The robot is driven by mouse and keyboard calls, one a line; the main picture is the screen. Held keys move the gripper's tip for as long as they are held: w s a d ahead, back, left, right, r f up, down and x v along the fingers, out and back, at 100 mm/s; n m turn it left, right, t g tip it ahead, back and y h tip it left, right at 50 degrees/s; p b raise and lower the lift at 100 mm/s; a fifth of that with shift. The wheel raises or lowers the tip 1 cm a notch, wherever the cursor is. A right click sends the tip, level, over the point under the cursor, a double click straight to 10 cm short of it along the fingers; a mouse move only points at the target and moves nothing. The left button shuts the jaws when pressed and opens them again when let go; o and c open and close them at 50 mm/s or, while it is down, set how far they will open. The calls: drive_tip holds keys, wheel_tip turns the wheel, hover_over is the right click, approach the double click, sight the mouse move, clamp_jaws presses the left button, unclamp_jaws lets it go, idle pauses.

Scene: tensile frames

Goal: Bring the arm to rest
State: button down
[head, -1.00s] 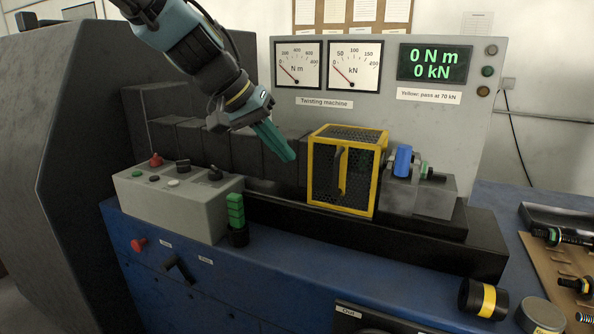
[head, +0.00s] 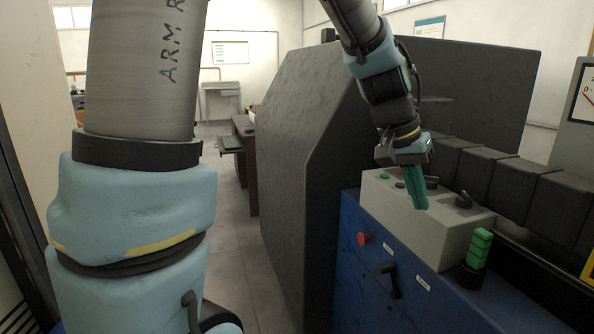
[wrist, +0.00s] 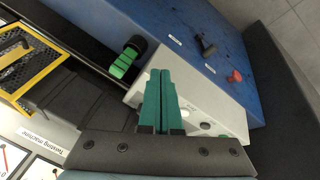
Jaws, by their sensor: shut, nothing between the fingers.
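My gripper (head: 418,203) has green fingers that are shut with nothing between them. In the head view it points down and hangs in front of the grey control box (head: 452,233), hiding part of its top. I cannot tell the exact gap between the fingertips and the box. In the wrist view my gripper (wrist: 160,75) shows its two fingers side by side over the same control box (wrist: 205,100). My arm comes down from the top of the head view, and another part of it fills the left side.
The blue machine bench (head: 385,255) carries the box, a red button (head: 362,239), a black lever (head: 388,275) and a green stack light (head: 480,247). A large dark housing (head: 310,180) stands left of it. Open floor (head: 228,235) lies further left. The yellow guard (wrist: 28,62) is in the wrist view.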

drive_tip(key=w+a+f+n+t+y, duration=0.1)
drive_tip(key=w+a+f+n, duration=0.15)
drive_tip(key=a, duration=0.65)
drive_tip(key=w+a+f+n+y, duration=0.2)
drive_tip(key=a+f, duration=0.2)
drive_tip(key=a, duration=0.5)
drive_tip(key=s+a+f+n, duration=0.1)
drive_tip(key=a+f, duration=0.1)
drive_tip(key=a, duration=0.5)
drive_tip(key=s+a+f+n+y, duration=0.1)
drive_tip(key=s+a+f+n, duration=0.1)
drive_tip(key=a, duration=0.5)
drive_tip(key=shift+a+t+y, duration=0.3)
drive_tip(key=shift+a, duration=0.05)
drive_tip(key=shift+w+n, duration=0.1)
drive_tip(key=shift+n, duration=0.15)
